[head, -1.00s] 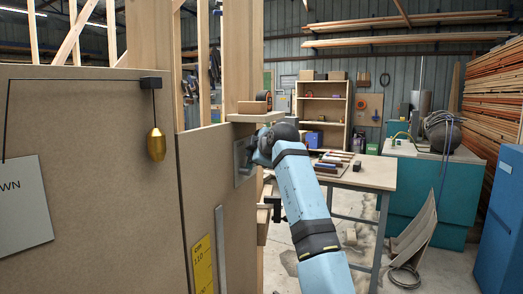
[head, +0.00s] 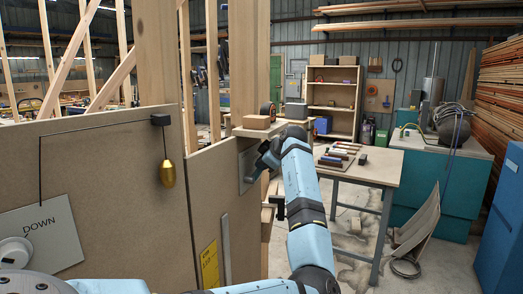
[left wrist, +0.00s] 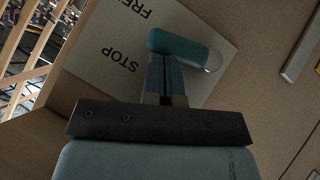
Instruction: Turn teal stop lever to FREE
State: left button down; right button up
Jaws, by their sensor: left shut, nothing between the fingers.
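The teal stop lever (left wrist: 180,46) shows in the left wrist view as a rounded handle with a pale end at its right. It lies across a pale plate (left wrist: 98,40) lettered STOP and FREE, beyond the STOP word. My left gripper (left wrist: 164,62) is shut and empty. Its fingertips overlap the lever's left part; I cannot tell whether they touch it. In the head view, my left gripper (head: 259,168) is at the plate (head: 244,162) on the board's right part, and the lever cannot be made out there. My right gripper is not in view.
A brass plumb bob (head: 167,174) hangs before the wooden board (head: 115,190), near a DOWN sign (head: 62,215). A small ledge with a wood block (head: 257,122) sits just above the plate.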

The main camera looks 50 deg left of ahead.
pick_arm(q)
jog(key=shift+w+a+f+m+g+p, duration=0.25)
jog(key=shift+w+f+g+p, duration=0.2)
jog(key=shift+p, duration=0.35)
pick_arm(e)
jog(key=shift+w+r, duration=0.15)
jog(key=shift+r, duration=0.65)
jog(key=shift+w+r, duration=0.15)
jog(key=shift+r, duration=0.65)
pick_arm(q)
jog(key=shift+s+d+f, duration=0.1)
jog(key=shift+f, duration=0.05)
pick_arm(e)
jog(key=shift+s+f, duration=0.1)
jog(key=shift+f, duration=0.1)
pick_arm(q)
jog(key=w+d+r+b, duration=0.1)
jog(key=d+r+b, duration=0.1)
jog(key=d, duration=1.2)
jog(key=shift+w+b, duration=0.35)
jog(key=shift+b, duration=0.35)
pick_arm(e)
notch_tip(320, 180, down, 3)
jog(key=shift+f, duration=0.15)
pick_arm(q)
jog(key=shift+r, duration=0.1)
